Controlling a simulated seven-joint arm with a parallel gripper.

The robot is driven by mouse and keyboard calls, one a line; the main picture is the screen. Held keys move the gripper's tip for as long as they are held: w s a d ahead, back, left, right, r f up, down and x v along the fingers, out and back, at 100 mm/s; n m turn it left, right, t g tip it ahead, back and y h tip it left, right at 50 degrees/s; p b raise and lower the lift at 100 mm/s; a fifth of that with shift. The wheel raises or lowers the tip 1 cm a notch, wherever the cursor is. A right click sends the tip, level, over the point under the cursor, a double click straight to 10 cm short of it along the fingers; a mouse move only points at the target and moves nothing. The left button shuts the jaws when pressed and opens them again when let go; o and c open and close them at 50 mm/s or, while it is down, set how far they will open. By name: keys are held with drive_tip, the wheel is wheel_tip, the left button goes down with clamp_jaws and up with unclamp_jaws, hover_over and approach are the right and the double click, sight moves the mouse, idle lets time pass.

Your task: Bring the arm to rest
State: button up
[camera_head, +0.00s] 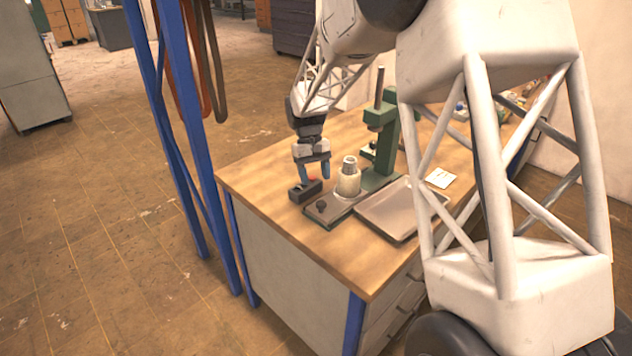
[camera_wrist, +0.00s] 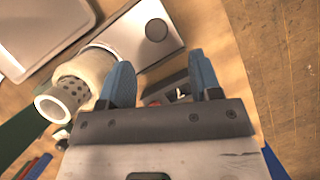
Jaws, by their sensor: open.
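My gripper (camera_head: 314,172) hangs from my white lattice arm over the wooden workbench (camera_head: 262,165), near its left end. Its blue fingers are apart, with nothing held between them; they also show in the wrist view (camera_wrist: 160,85). Below and just beside the fingers is a small dark box with a red button (camera_head: 305,191), partly seen between the fingers in the wrist view (camera_wrist: 172,92). The cream cylindrical vessel (camera_head: 348,182) with a metal neck stands right of the fingers on a metal base plate (camera_head: 322,209). I cannot tell whether a finger touches the vessel.
A green press stand (camera_head: 384,140) rises behind the vessel. A shallow metal tray (camera_head: 392,228) lies to its right, with a white card (camera_head: 440,178) beyond. Blue posts (camera_head: 190,110) with hanging hoses stand left of the bench. The bench's front left corner is bare.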

drive_tip(key=shift+r, duration=0.15)
drive_tip(key=s+d+r+m+t+y, duration=0.1)
drive_tip(key=s+d+r+t, duration=0.1)
drive_tip(key=s+d+r, duration=0.6)
drive_tip(key=s+d+r+m+t, duration=0.1)
drive_tip(key=s+d+r, duration=0.4)
drive_tip(key=s, duration=0.6)
drive_tip(key=s+d+m+t, duration=0.1)
drive_tip(key=s+d+t, duration=0.1)
drive_tip(key=s, duration=0.9)
drive_tip(key=s+d+r+m+t, duration=0.1)
drive_tip(key=s+d, duration=0.2)
drive_tip(key=s, duration=0.9)
drive_tip(key=shift+s+d+m+t+y, duration=0.3)
drive_tip(key=shift+m+t, duration=0.1)
